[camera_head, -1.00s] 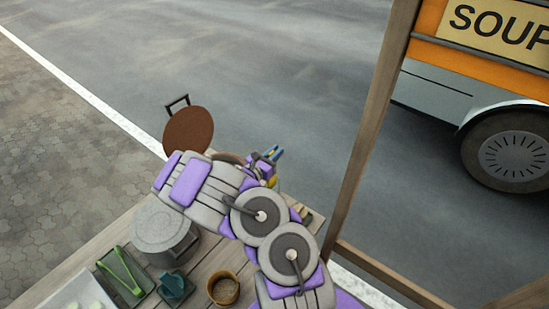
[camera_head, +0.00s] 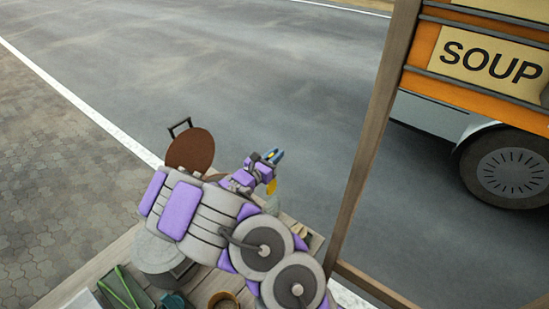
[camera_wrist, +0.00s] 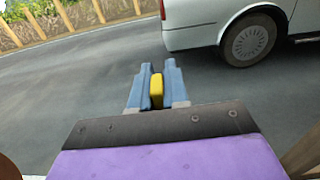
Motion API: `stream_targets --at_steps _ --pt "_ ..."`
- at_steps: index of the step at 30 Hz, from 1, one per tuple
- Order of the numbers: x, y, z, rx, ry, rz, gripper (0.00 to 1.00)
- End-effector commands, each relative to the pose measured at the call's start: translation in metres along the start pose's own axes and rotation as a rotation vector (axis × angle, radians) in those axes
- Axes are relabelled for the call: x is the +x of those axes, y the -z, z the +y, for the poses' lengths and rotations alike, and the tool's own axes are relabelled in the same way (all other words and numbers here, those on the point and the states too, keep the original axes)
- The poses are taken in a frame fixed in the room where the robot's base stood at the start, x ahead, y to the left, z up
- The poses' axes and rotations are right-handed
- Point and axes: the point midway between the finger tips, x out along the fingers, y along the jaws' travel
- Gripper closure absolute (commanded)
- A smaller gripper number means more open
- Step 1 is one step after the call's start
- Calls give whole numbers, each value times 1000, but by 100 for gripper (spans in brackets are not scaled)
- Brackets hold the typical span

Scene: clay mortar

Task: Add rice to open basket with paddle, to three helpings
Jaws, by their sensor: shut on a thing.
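My gripper (camera_head: 275,156) is raised past the far edge of the stall counter, against the road. Its blue fingers are shut on a yellow piece, likely the paddle (camera_head: 271,187), which hangs below the fingers. In the wrist view the yellow piece (camera_wrist: 156,90) sits between the two blue fingertips (camera_wrist: 157,82); its lower part is hidden. A small round brown container (camera_head: 223,299), perhaps the basket, stands at the bottom edge, partly cut off. I see no rice; my arm hides the counter's middle.
A brown round lid with a dark handle (camera_head: 190,149) stands raised behind my arm. A grey pot (camera_head: 153,254), green tongs on a tray (camera_head: 125,288) and a teal item (camera_head: 172,300) are at lower left. A wooden post (camera_head: 372,150) rises at right.

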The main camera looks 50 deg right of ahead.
Motion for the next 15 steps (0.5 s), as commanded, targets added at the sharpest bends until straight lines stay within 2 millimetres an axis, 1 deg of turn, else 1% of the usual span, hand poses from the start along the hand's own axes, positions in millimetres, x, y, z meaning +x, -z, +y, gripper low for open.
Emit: stream_targets --at_steps 1,15 --pt "0 -5 0 1 0 -1 100" --pt "0 -36 0 2 1 -3 100"
